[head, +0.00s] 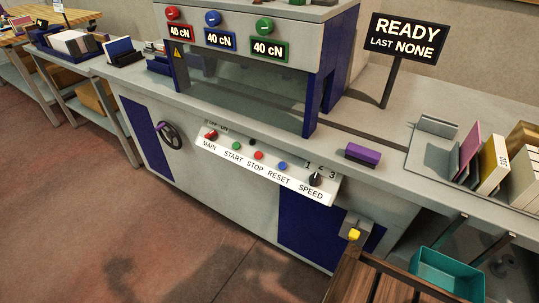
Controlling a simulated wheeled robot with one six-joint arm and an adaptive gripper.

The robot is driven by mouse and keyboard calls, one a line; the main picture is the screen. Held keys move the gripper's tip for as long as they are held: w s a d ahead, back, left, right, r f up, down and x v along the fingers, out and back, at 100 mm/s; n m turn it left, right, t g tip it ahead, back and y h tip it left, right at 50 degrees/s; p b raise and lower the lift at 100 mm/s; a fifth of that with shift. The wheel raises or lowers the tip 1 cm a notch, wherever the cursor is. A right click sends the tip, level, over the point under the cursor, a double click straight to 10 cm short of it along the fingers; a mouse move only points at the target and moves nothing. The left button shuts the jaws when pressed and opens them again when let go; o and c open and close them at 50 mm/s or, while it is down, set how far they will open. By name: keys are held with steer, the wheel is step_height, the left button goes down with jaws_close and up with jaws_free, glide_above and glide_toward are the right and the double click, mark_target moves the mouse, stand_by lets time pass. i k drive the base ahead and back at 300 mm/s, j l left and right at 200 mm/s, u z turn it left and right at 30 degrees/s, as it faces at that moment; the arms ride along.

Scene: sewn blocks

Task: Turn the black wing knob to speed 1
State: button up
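The black wing knob (315,180) sits at the right end of the sloped white control panel (262,173), above the word SPEED. The numbers 1, 2 and 3 stand in an arc above it, with 1 to the upper left and 3 to the right. The knob is small here, and I cannot tell for sure which number it points at. My gripper is not in view, and nothing is touching the knob.
Left of the knob are blue, red and green buttons and a red MAIN switch (211,135). A black handwheel (169,135) is on the machine front. A purple block (362,155) lies on the bench, right of the panel. A teal bin (445,275) stands lower right.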

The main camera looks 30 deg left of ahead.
mark_target(315, 180)
steer(key=k+j+u, duration=0.2)
steer(key=u, duration=0.2)
steer(key=k+j+u, duration=0.15)
steer(key=j+u, duration=0.2)
steer(key=k+j+u, duration=0.15)
steer(key=j+u, duration=0.25)
